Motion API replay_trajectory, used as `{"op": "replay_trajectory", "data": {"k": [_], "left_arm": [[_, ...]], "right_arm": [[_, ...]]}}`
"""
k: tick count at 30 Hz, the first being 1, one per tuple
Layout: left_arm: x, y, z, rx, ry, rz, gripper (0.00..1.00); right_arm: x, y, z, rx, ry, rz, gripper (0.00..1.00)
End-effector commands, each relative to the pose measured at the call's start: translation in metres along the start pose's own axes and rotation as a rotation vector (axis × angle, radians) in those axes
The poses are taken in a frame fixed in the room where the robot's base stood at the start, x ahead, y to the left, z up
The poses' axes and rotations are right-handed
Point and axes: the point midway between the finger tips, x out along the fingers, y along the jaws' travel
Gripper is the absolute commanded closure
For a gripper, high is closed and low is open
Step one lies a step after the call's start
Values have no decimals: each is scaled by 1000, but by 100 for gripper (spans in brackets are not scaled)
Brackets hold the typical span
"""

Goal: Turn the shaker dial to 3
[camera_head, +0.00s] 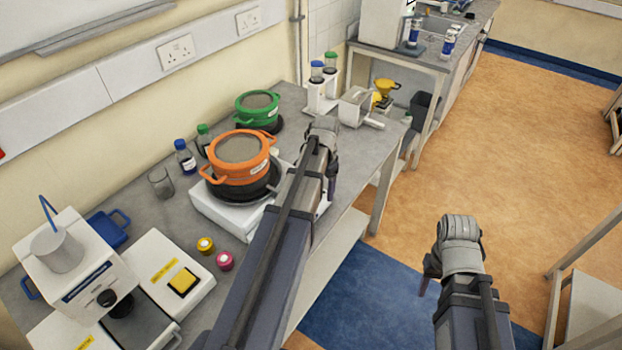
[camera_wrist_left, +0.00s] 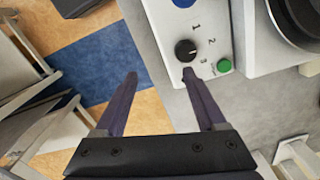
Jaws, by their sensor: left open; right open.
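The black shaker dial (camera_wrist_left: 185,50) shows in the left wrist view on a white panel (camera_wrist_left: 172,28). The numbers 1, 2 and 3 curve along its right side; I cannot tell for sure which one it points at. A green button (camera_wrist_left: 224,66) is beside the 3. My left gripper (camera_wrist_left: 161,74) is open and empty; its right fingertip is close to the dial's lower edge, and contact is unclear. In the head view my left arm hides the dial. My right gripper (camera_head: 428,280) is open and empty over the floor, away from the bench.
An orange pot (camera_head: 240,150) stands on a hot plate on the bench, left of my left arm. A green pot (camera_head: 257,110), bottles, a glass beaker (camera_head: 160,182) and a white instrument (camera_head: 75,265) are also on the bench.

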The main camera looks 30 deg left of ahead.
Motion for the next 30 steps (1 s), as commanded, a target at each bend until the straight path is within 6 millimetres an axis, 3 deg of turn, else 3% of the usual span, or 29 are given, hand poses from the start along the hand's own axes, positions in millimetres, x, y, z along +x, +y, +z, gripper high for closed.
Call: {"op": "replay_trajectory", "data": {"k": [1, 6, 17, 30], "left_arm": [[-13, -19, 2, -5, 4, 2, 27], [-19, -44, 9, 0, 11, 4, 27], [-9, -45, 9, 3, 12, 4, 27], [42, -44, 9, 2, 11, 4, 27]], "right_arm": [[-13, 1, 1, 0, 0, 0, 50], [-19, 2, 1, 1, 0, 0, 50], [-9, 1, 1, -1, 0, 0, 50], [42, -4, -2, -7, 0, 1, 50]]}}
